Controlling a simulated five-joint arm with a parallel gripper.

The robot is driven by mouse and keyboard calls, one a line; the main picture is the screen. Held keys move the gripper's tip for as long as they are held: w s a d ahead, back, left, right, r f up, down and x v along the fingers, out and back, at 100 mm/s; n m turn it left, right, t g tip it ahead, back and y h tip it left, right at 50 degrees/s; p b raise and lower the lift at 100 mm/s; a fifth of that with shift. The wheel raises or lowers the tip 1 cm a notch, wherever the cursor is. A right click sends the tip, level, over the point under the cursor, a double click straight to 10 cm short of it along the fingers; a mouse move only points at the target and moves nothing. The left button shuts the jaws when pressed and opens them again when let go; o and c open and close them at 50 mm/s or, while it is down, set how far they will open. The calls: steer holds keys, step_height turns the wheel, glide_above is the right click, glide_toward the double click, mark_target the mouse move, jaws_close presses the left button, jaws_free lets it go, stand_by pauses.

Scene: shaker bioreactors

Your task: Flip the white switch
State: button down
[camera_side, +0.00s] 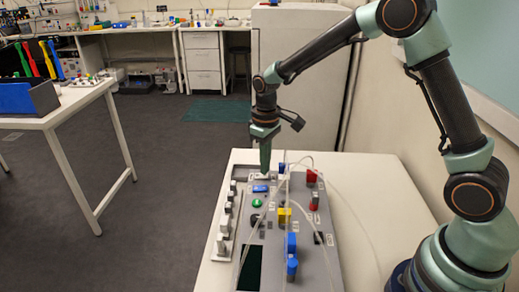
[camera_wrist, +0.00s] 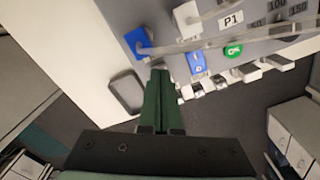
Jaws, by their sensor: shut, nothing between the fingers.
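The control panel (camera_side: 273,222) lies on a white table. Several white and grey switches (camera_side: 224,226) stand in a row along its left edge; they also show in the wrist view (camera_wrist: 220,82). A white block-like piece (camera_wrist: 187,20) also stands on the panel in the wrist view. I cannot tell which of these is the white switch, nor how it is set. My gripper (camera_side: 264,172) has slim green fingers pointing down over the far end of the panel. Its fingers are together and empty in the wrist view (camera_wrist: 160,75). Whether the tips touch the panel is unclear.
Near the fingertips are a blue rocker (camera_wrist: 196,62), a green button (camera_wrist: 233,49) and a blue piece (camera_wrist: 137,40). Thin clear tubes (camera_side: 330,195) arch over the panel. Red (camera_side: 311,177), yellow (camera_side: 284,216) and blue (camera_side: 291,245) parts stand to the right.

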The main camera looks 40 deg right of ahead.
steer(key=shift+f, duration=0.55)
stand_by(0.4)
steer(key=shift+r, duration=3.55)
steer(key=s+d+r+m+t, duration=0.1)
steer(key=s+r+t, duration=0.1)
steer(key=s+r, duration=0.3)
steer(key=s+d+r+m+t, duration=0.1)
steer(key=s+r+m+t, duration=0.1)
steer(key=s, duration=0.9)
step_height(320, 180, up, 3)
steer(key=shift+s+d+f+t, duration=0.1)
steer(key=shift+s+d+t, duration=0.3)
steer(key=shift+t, duration=0.4)
